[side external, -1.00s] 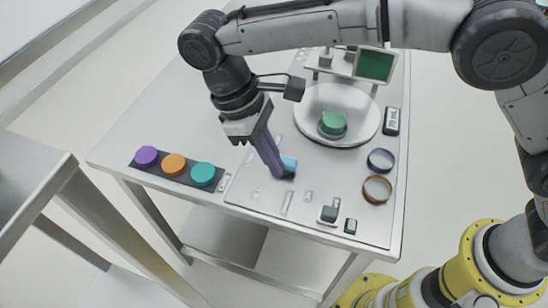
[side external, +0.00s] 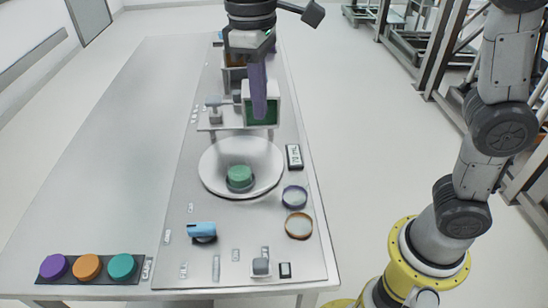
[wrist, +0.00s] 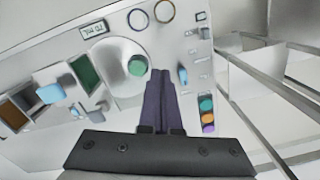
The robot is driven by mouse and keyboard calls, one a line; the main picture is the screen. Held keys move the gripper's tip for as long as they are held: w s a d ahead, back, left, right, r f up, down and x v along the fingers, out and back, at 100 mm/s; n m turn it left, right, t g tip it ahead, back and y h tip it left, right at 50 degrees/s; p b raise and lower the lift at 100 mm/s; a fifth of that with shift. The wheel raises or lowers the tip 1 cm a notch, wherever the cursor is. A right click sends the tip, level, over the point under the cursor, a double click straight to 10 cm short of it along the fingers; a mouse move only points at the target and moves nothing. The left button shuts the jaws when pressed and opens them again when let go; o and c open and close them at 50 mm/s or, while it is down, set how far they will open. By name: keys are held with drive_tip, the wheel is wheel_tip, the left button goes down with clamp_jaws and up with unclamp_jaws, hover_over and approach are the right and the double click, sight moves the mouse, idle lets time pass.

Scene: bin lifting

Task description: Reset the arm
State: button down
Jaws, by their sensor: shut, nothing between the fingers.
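My gripper (side external: 259,112) is at the top middle of the side external view, pointing down with its purple fingers together and empty. It is raised, and in the picture its fingertips overlap the green screen (side external: 262,108). In the wrist view my gripper (wrist: 160,75) shows as two dark purple fingers side by side, with nothing between them. A light blue part (side external: 201,229) lies on the board near the front, apart from my gripper. A green round knob (side external: 239,177) sits on a white disc (side external: 215,181).
Purple (side external: 53,267), orange (side external: 86,267) and teal (side external: 122,267) buttons stand at the front left. A dark ring (side external: 294,197) and a brown ring (side external: 298,226) lie right of the disc, near a "70 mL" display (side external: 293,156). The table's left side (side external: 110,170) is bare.

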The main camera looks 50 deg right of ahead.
drive_tip(key=s+d+r+m+t, duration=0.2)
drive_tip(key=s+d, duration=0.4)
drive_tip(key=d, duration=0.3)
drive_tip(key=s+d+f+m+t, duration=0.2)
drive_tip(key=s+d+f+t, duration=0.2)
drive_tip(key=s+f, duration=0.5)
drive_tip(key=shift+s+d+f+m, duration=0.4)
drive_tip(key=shift+s+d, duration=0.45)
drive_tip(key=shift+d, duration=0.4)
